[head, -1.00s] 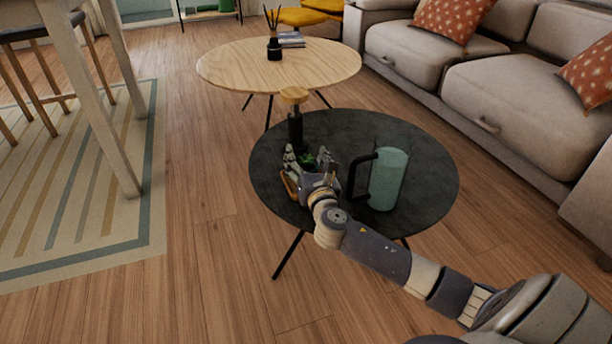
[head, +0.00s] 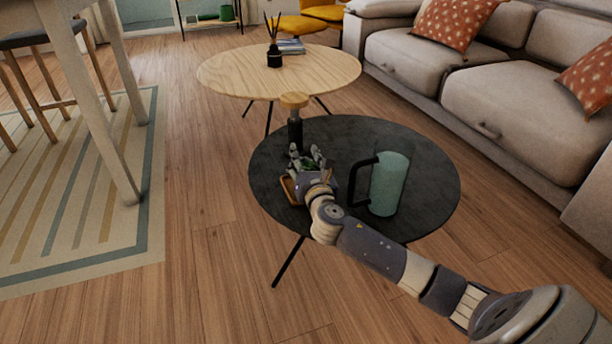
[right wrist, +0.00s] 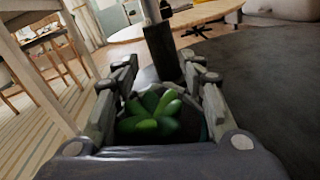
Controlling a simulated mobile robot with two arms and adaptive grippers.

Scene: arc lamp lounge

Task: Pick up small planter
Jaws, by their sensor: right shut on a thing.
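The small planter holds a green succulent (head: 307,164) and is at the left side of the dark round table (head: 420,205). In the right wrist view the green leaves (right wrist: 155,118) show between the two fingers. My right gripper (head: 306,157) is shut on the planter, with a finger on each side of it. The pot itself is mostly hidden by the gripper. I cannot tell whether it touches the table. My left gripper is not in view.
A dark bottle with a wooden top (head: 295,130) stands just behind. A green pitcher with a black handle (head: 388,185) stands to the right. A light wooden table (head: 230,70) and a sofa (head: 520,100) are farther back.

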